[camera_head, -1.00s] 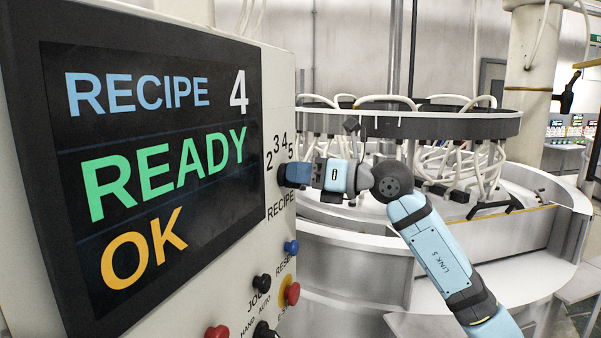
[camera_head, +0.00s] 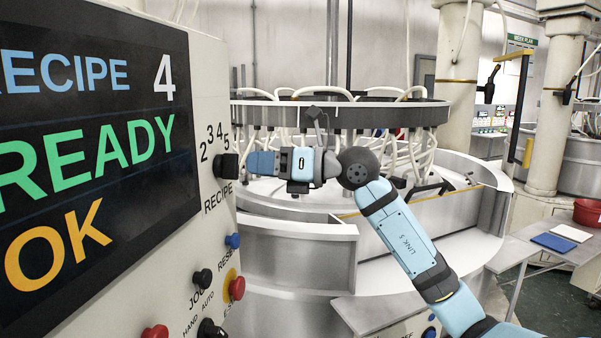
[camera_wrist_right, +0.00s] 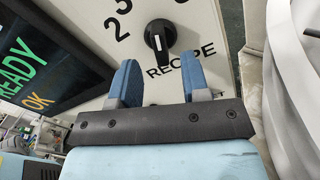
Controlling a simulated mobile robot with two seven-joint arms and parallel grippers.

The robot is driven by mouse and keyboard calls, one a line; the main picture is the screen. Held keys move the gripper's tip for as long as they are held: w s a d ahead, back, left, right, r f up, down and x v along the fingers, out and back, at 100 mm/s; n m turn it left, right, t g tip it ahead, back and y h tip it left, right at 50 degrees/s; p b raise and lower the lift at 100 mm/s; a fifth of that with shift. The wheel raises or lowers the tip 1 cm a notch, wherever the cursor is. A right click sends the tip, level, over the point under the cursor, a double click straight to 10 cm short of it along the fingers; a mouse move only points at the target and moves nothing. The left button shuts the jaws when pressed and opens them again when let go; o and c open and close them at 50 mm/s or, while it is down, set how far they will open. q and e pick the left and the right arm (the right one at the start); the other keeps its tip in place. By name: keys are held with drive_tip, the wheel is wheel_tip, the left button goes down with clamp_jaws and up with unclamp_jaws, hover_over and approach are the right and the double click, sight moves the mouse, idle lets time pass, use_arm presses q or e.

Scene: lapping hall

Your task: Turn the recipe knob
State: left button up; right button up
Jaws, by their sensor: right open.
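The recipe knob (camera_head: 226,166) is a black knob on the side panel of the control cabinet, below the printed numbers 2 to 5. In the right wrist view the knob (camera_wrist_right: 160,36) shows a white mark on its face. The display (camera_head: 85,140) reads RECIPE 4, READY, OK. My right gripper (camera_head: 250,164) is in front of the knob, with its blue fingers apart. In the wrist view the open right gripper (camera_wrist_right: 160,72) has the knob just beyond its fingertips, with nothing between the fingers. My left gripper is not in view.
Below the knob are a blue button (camera_head: 233,241), a red stop button (camera_head: 237,288) on yellow, black switches and another red button (camera_head: 155,333). The round lapping machine (camera_head: 300,245) stands behind my right arm. A grey table (camera_head: 540,262) is at right.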

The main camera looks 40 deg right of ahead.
drive_tip(key=b+v, duration=0.2)
drive_tip(key=v, duration=0.7)
